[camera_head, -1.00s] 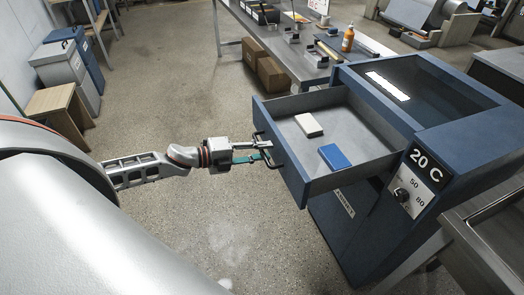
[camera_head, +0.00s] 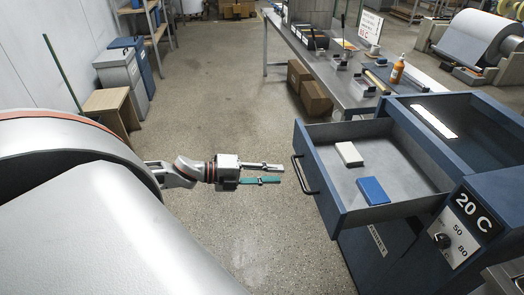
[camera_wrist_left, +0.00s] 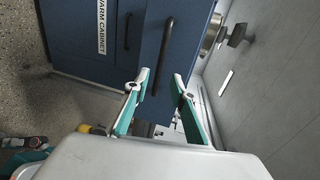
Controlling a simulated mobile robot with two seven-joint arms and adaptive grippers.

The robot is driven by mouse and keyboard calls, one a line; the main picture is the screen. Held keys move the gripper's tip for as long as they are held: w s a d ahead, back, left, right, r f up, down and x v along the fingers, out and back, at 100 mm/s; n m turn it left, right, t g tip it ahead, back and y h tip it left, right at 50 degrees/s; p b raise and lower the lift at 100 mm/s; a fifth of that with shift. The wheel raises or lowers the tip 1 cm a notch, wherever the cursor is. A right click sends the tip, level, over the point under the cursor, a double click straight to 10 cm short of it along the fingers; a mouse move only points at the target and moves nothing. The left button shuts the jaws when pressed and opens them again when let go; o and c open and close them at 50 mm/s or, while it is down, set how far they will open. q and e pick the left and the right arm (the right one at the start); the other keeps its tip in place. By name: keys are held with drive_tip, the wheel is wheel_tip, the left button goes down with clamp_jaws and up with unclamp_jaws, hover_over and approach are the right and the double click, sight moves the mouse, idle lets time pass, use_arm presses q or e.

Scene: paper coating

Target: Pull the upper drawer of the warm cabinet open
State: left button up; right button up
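The blue warm cabinet (camera_head: 483,210) stands at the right in the head view, with a "20 C" panel. Its upper drawer (camera_head: 327,197) is pulled well out and holds a white block (camera_head: 348,154) and a blue block (camera_head: 373,190). The drawer's dark handle (camera_head: 304,175) faces left. My left gripper (camera_head: 281,174) is open and empty, just left of the handle and apart from it. In the left wrist view the open fingers (camera_wrist_left: 160,85) point toward the handle (camera_wrist_left: 164,50) on the blue front.
A metal table (camera_head: 345,80) with tools and an orange bottle (camera_head: 397,72) stands behind the drawer. The floor (camera_head: 225,110) between is clear.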

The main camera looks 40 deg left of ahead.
use_arm(q)
drive_tip(key=shift+v, duration=1.65)
drive_tip(key=s+d+f+n+t+y, duration=0.1)
drive_tip(key=s+d+f+n+y, duration=0.25)
drive_tip(key=f+n, duration=0.35)
drive_tip(key=s+d+f+n+y, duration=0.2)
drive_tip(key=s+d+f+n, duration=0.15)
drive_tip(key=f+n, duration=0.35)
drive_tip(key=s+d+f+n+g, duration=0.1)
drive_tip(key=s+d+f+n, duration=0.1)
drive_tip(key=d, duration=0.4)
drive_tip(key=s+d+f+n+g+y, duration=0.1)
drive_tip(key=s+d+f+n, duration=0.2)
drive_tip(key=d, duration=0.4)
drive_tip(key=shift+f+n, duration=0.85)
drive_tip(key=shift+n, duration=0.25)
